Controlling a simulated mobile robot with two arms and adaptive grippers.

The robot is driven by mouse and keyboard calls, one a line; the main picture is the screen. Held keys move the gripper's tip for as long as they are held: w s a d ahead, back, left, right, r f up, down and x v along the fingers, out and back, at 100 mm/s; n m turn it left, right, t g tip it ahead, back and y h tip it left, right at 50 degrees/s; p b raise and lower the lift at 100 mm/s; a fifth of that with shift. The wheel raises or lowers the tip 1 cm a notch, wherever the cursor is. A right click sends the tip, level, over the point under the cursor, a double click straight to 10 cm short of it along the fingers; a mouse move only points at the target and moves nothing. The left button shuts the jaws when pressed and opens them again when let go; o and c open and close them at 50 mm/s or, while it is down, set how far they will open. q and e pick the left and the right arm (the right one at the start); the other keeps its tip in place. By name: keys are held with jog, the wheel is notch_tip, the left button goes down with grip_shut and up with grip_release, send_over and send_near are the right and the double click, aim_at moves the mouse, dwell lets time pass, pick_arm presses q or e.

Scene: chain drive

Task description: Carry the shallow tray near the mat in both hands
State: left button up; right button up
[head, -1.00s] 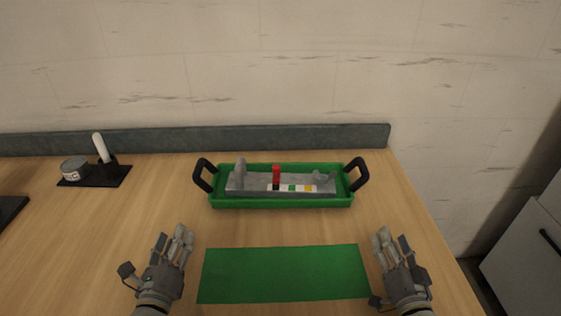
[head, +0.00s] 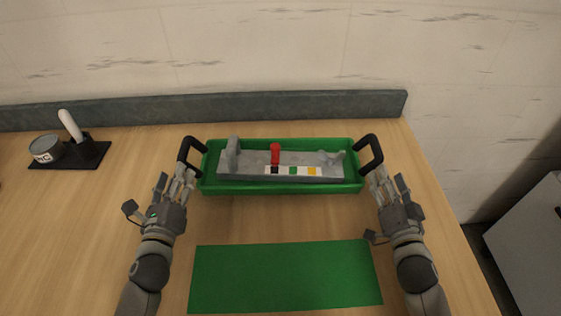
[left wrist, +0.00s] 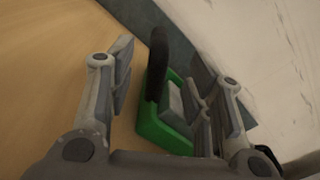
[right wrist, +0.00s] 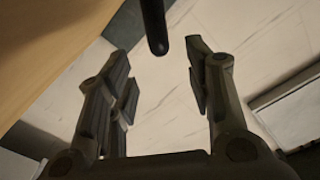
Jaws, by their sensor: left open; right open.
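The shallow green tray (head: 280,187) stands on the wooden table behind the green mat (head: 285,277). It has a black handle at each end, the left handle (head: 184,153) and the right handle (head: 376,150). A grey fixture (head: 255,164) with a red peg (head: 275,153) lies in the tray. My left gripper (head: 180,178) is open by the left handle; in the left wrist view this handle (left wrist: 157,62) shows between the fingers. My right gripper (head: 379,178) is open by the right handle; in the right wrist view the handle (right wrist: 155,25) lies ahead, between the fingertips.
A black holder (head: 90,153) with a white stick (head: 69,125) and a round tin (head: 45,149) stands at the left. A grey backsplash (head: 290,106) runs behind the tray. The table ends at the right. The mat is bare.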

aim_at(187, 139)
pick_arm(q)
jog(key=w, duration=1.1)
jog(key=shift+a, duration=0.1)
pick_arm(e)
jog(key=w, duration=1.1)
jog(key=shift+a, duration=0.15)
pick_arm(q)
jog(key=shift+f, duration=0.1)
grip_shut()
pick_arm(e)
grip_shut()
jog(key=shift+f, duration=0.1)
pick_arm(q)
jog(key=shift+w+r, duration=0.1)
jog(key=shift+r, duration=0.2)
pick_arm(e)
jog(key=shift+w+r, duration=0.1)
jog(key=shift+r, duration=0.2)
